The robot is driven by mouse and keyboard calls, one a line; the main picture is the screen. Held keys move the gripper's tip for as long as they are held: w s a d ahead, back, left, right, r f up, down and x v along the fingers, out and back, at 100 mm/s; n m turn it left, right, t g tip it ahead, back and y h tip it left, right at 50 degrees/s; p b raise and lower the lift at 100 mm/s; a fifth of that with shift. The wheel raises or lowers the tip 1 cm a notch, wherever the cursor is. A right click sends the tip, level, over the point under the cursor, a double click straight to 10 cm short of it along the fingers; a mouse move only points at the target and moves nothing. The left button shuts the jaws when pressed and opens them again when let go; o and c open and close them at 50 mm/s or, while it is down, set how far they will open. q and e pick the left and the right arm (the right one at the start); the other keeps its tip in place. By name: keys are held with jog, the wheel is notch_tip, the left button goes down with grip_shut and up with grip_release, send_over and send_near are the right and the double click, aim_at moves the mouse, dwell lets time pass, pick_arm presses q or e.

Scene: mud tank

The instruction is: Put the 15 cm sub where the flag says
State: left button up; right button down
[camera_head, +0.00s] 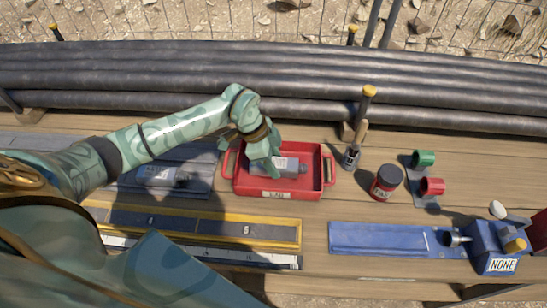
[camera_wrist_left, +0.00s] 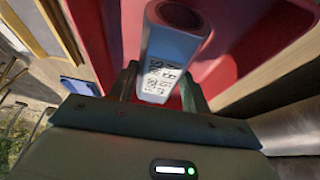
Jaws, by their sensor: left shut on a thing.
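A grey cylindrical sub (camera_head: 290,165) with a white printed label is in the red tray (camera_head: 327,187), and it also shows in the left wrist view (camera_wrist_left: 170,50). My left gripper (camera_head: 268,160) reaches down into the tray and is shut on this sub, its fingers on either side in the left wrist view (camera_wrist_left: 160,92). I cannot tell whether the sub touches the tray floor. A second grey sub (camera_head: 158,176) lies on the grey ribbed mat (camera_head: 120,187) at left. A blue box (camera_head: 487,240) at right bears a sign reading "NONE" (camera_head: 502,265). My right gripper is not in view.
A yellow-edged gauge board (camera_head: 195,223) and a ruler (camera_head: 220,256) lie in front. A blue tray (camera_head: 385,238) adjoins the blue box. A brush (camera_head: 352,155), a dark red-labelled jar (camera_head: 386,182), and green (camera_head: 423,158) and red (camera_head: 431,187) rings stand right. Long black pipes (camera_head: 300,85) run behind.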

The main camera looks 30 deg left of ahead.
pick_arm(q)
jog(key=o, duration=1.6)
jog(key=shift+r, duration=0.1)
notch_tip(320, 180, up, 7)
jog(key=p, duration=0.7)
